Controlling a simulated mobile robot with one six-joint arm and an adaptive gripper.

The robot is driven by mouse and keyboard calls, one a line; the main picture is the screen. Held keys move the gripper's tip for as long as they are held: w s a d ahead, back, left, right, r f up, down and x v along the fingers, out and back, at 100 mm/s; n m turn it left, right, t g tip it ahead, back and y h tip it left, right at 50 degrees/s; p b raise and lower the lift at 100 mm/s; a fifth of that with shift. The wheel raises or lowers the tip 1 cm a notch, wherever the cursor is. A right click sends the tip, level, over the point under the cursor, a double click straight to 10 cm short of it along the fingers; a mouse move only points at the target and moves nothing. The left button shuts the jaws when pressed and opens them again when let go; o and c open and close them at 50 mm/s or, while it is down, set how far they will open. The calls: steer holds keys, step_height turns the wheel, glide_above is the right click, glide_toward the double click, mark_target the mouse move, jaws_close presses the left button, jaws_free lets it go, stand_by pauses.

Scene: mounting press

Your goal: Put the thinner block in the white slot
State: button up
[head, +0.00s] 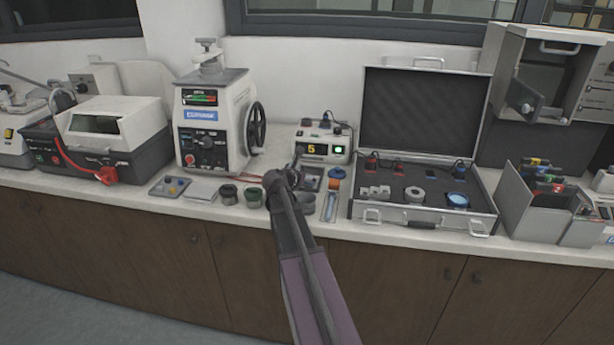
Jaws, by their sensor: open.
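My gripper (285,178) is at the far end of my arm, over the back part of the bench and in front of the small numbered box. It looks small and dark, and its fingers are hard to make out. It appears empty. Small pale grey blocks (375,192) sit in the left part of the open case (425,214); which is thinner is too small to tell. A flat white plate (200,192) lies on the bench in front of the press (212,125). I cannot clearly make out a white slot. My arm hides part of the bench.
Several small cups (228,194) stand left of my arm, beside a small tray (170,187). The numbered box (322,143) stands behind my gripper. An orange-topped item (336,173) is close on its right. A grey bin (540,208) stands far right.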

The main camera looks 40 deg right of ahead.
steer(key=shift+r, duration=0.45)
steer(key=p+v, duration=0.4)
steer(key=v, duration=0.8)
steer(key=shift+f+p, duration=0.1)
steer(key=shift+p, duration=0.25)
